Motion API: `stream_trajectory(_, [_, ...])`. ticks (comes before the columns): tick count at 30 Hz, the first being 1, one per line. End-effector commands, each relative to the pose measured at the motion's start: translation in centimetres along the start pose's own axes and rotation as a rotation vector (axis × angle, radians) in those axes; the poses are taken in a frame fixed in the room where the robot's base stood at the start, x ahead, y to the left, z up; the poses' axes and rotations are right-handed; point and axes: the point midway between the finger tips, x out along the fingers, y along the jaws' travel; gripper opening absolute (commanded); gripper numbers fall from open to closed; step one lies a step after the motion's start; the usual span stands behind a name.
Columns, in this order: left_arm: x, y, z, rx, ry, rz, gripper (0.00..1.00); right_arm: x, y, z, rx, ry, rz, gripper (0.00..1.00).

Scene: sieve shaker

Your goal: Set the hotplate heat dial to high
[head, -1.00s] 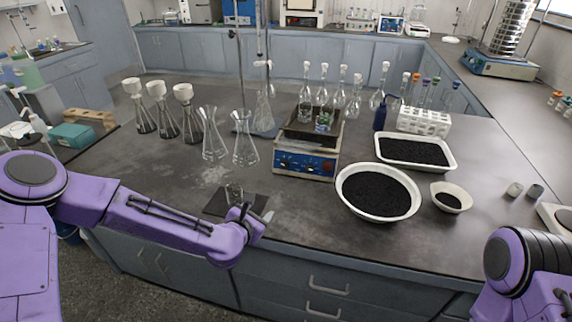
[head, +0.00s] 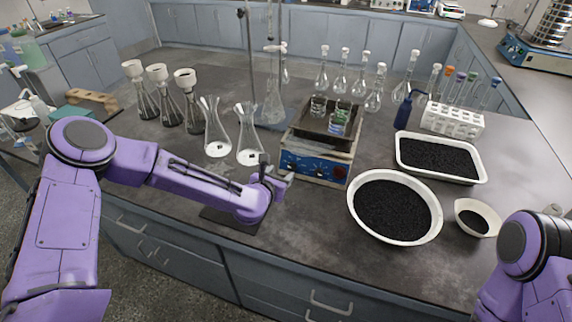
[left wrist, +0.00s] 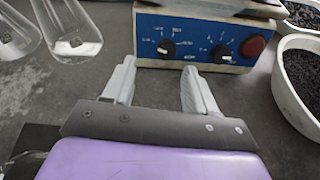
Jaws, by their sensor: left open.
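The hotplate (head: 314,168) stands on the bench with its blue front panel facing me. In the left wrist view its panel (left wrist: 200,36) has two black dials with white marks, a left dial (left wrist: 166,48) and a middle dial (left wrist: 219,54), and a round red knob or lamp (left wrist: 252,46) at the right. The labels are too small to read surely. My left gripper (head: 276,176) is open and empty, just in front of the panel's left part. In the left wrist view its fingers (left wrist: 159,72) point at the panel, roughly either side of the left dial, apart from it. My right gripper is out of view.
Beakers (head: 338,122) stand on the hotplate. Two conical flasks (head: 249,140) stand close to its left. A round bowl of black grains (head: 356,219) and a white tray (head: 478,176) stand to its right. The bench front between gripper and bowl is clear.

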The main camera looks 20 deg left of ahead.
Motion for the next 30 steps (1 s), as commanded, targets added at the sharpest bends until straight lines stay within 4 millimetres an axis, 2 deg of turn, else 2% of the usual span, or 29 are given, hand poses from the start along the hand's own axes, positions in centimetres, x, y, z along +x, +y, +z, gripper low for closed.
stream_trajectory(3, [2.7, -0.6, 0.2, 0.006, 0.001, -0.008, 0.57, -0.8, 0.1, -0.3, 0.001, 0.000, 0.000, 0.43])
stream_trajectory(9, [5.6, -0.4, 0.1, 0.003, 0.000, -0.005, 0.57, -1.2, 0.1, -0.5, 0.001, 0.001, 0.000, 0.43])
stream_trajectory(19, [6.2, -0.3, 0.1, 0.003, 0.000, -0.005, 0.57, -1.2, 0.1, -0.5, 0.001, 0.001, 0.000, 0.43])
stream_trajectory(20, [6.2, -0.3, 0.1, 0.003, 0.000, -0.005, 0.50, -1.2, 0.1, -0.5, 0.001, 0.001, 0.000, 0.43])
stream_trajectory(24, [6.2, -0.3, 0.1, 0.003, 0.000, -0.005, 0.05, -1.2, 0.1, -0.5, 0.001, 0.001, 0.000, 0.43])
stream_trajectory(25, [6.2, -0.3, 0.0, 0.003, 0.000, -0.005, 0.01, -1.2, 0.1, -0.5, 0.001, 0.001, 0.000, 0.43])
stream_trajectory(26, [6.2, -0.3, 0.0, 0.003, 0.000, -0.005, 0.01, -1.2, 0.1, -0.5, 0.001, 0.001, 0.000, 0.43])
stream_trajectory(27, [6.1, 0.7, -0.1, 0.001, 0.000, -0.001, 0.01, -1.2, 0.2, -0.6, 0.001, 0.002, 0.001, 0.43])
stream_trajectory(30, [6.2, 0.2, -0.1, 0.005, 0.000, -0.001, 0.01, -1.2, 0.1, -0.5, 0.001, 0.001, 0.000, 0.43])
